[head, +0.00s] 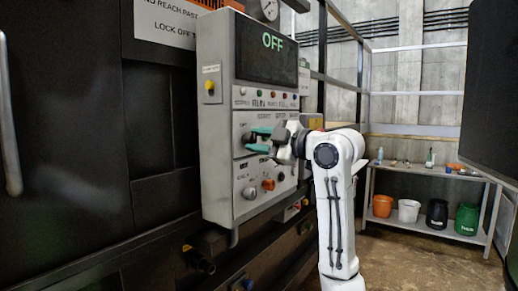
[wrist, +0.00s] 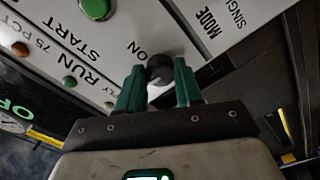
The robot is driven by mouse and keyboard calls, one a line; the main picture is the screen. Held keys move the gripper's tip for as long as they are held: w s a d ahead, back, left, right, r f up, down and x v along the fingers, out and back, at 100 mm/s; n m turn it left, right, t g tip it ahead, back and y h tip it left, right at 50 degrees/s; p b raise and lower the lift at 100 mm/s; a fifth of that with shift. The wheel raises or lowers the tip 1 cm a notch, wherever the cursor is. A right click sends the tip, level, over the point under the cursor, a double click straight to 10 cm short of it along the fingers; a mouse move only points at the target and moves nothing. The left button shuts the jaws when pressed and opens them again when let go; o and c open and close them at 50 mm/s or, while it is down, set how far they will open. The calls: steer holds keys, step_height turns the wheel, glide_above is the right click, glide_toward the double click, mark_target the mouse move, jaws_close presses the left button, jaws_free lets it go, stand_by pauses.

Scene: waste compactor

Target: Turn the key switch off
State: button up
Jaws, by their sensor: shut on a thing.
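The grey control panel (head: 216,130) stands at the centre of the head view, and its dark display (head: 272,42) reads OFF in green. The key switch (wrist: 160,68) shows in the wrist view as a dark round knob beside the printed word ON. My gripper (wrist: 158,88) has its two green fingers on either side of this knob and is shut on it. In the head view my gripper (head: 257,138) reaches the panel's middle row from the right. The fingers largely hide the switch there, and its exact angle cannot be told.
A yellow button (head: 210,86) is on the panel's side. A shelf (head: 420,222) with buckets stands right, beyond open floor.

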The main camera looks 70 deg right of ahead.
stand_by(0.4)
steer(key=o, duration=1)
steer(key=shift+o, duration=0.2)
steer(key=shift+s, duration=0.1)
steer(key=b+v, duration=0.1)
steer(key=v, duration=0.9)
steer(key=shift+s+b, duration=0.35)
steer(key=shift+f, duration=0.1)
